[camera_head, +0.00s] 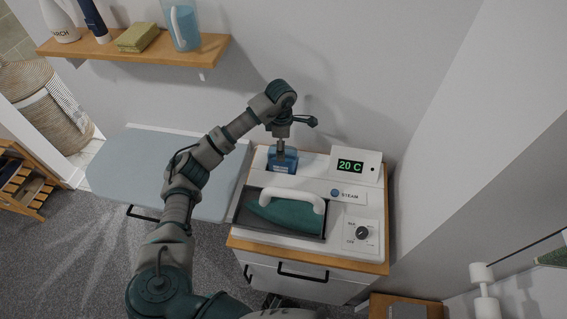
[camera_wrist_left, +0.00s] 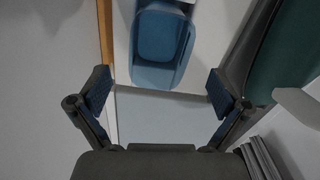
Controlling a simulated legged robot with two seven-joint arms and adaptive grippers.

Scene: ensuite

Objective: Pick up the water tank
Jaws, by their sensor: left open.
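The water tank (camera_head: 283,163) is a blue translucent container at the back of the white steam station (camera_head: 290,185), left of its display. My left gripper (camera_head: 281,146) points down close above the tank in the head view and partly covers it. In the left wrist view the tank (camera_wrist_left: 160,45) is at the top middle, with a rounded blue body. My left gripper (camera_wrist_left: 158,90) is open there, its two fingers wide apart with nothing between them. The tank appears beyond the fingertips; contact cannot be told. My right gripper is not in view.
A teal iron (camera_head: 285,212) with a white handle lies in the station's tray, in front of the tank. The display (camera_head: 350,166) reads 20 C. An ironing board (camera_head: 150,165) stands to the left. A wall shelf (camera_head: 125,50) holds a blue jug (camera_head: 184,28) and bottles.

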